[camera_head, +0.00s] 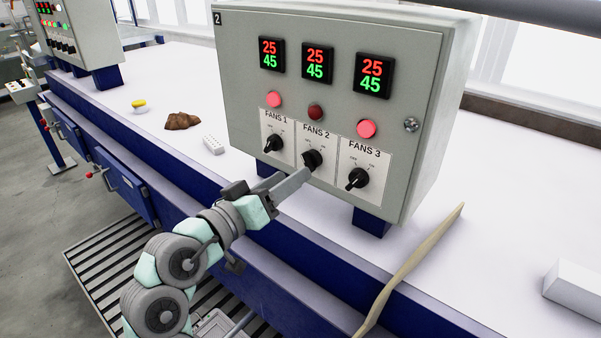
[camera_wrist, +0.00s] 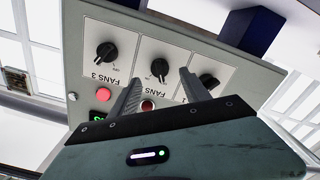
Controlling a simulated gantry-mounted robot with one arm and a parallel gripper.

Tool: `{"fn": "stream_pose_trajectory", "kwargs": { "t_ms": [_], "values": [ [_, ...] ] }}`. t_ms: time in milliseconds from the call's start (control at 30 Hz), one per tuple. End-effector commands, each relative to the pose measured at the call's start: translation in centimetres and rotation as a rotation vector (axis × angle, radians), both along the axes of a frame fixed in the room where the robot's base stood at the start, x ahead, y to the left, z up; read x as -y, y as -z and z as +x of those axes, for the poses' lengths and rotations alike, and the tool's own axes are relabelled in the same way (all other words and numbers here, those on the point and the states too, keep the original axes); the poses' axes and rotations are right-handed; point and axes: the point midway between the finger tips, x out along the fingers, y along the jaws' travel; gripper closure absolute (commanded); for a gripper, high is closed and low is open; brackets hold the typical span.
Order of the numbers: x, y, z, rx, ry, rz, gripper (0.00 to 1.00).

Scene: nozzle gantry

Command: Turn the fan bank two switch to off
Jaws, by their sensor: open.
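The fan bank two switch is a black rotary knob (camera_head: 312,158) on a white plate marked FANS 2, in the middle of the grey control box (camera_head: 232,95). My gripper (camera_head: 308,172) reaches up to it from the lower left and hides part of it. In the wrist view, upside down, the FANS 2 knob (camera_wrist: 160,68) shows between the tips of my open gripper (camera_wrist: 161,76). I cannot tell whether the fingers touch it. The round lamp (camera_head: 316,112) above FANS 2 is dark red; it also shows between the fingers in the wrist view (camera_wrist: 147,105).
The FANS 1 knob (camera_head: 274,143) and FANS 3 knob (camera_head: 357,178) flank it closely. Their lamps (camera_head: 274,99) (camera_head: 367,128) are lit. Red and green displays (camera_head: 317,63) sit above. The box stands on a white bench (camera_head: 190,90); a beige strip (camera_head: 420,255) lies over its front edge.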

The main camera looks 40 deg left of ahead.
Motion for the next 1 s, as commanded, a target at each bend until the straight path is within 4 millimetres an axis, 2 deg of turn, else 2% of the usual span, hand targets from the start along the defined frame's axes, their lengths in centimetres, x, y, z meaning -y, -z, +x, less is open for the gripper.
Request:
{"fn": "stream_pose_trajectory", "kwargs": {
  "t_ms": [100,300,1000],
  "values": [
    [0.1,0.0,-2.4,0.006,-0.004,0.002,0.45],
    [0.4,-0.1,-4.6,0.004,-0.001,0.002,0.45],
    [0.5,-0.1,-4.9,0.001,0.002,0.001,0.45]
  ]
}}
